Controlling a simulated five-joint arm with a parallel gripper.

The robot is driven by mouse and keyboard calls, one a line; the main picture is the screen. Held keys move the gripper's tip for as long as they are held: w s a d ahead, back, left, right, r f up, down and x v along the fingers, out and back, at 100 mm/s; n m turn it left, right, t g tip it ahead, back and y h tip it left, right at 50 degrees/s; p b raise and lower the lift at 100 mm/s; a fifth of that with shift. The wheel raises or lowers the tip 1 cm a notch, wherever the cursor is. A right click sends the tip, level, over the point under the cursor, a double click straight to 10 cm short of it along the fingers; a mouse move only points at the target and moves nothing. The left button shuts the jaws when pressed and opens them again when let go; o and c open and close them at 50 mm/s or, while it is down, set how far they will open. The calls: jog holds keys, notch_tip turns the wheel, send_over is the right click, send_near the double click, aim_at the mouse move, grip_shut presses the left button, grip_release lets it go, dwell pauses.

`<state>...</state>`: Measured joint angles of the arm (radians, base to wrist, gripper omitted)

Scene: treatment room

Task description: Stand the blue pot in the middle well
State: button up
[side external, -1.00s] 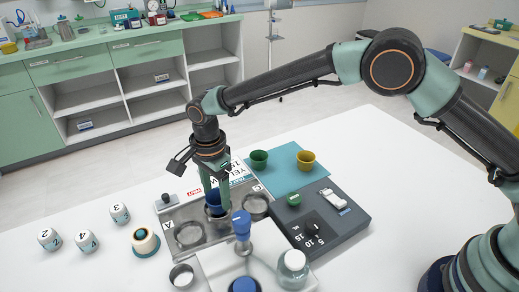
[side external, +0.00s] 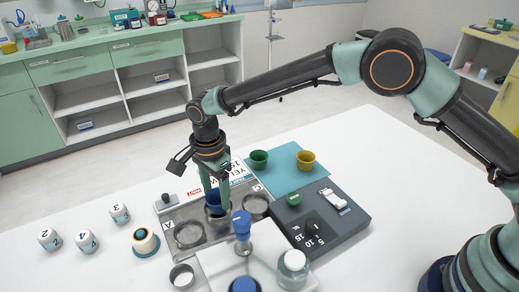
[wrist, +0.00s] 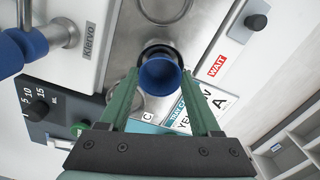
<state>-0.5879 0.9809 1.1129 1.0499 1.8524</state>
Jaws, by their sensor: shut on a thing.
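The blue pot (side external: 213,204) is between the fingers of my gripper (side external: 213,202), which is shut on it. The wrist view shows the pot (wrist: 161,77) from above, with its open mouth up, between the fingertips (wrist: 160,80). It is over the middle well of the metal tray (wrist: 204,30), and a dark edge of that well (wrist: 158,47) shows beside it. I cannot tell whether its base touches the well floor. The left well (side external: 188,235) and the right well (side external: 255,206) look empty in the side view.
A green pot (side external: 259,159) and a yellow pot (side external: 306,160) stand on a teal mat (side external: 285,181). A dark scale (side external: 344,221) is right of the tray. A white machine with a blue-knobbed lever (side external: 242,225) stands close in front. Numbered jars (side external: 86,241) stand at left.

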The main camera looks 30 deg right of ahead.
jog(key=shift+f, duration=0.6)
dwell(0.3)
jog(key=o, duration=1)
jog(key=shift+o, duration=0.2)
jog(key=shift+r, duration=0.15)
notch_tip(320, 180, up, 11)
dwell(0.5)
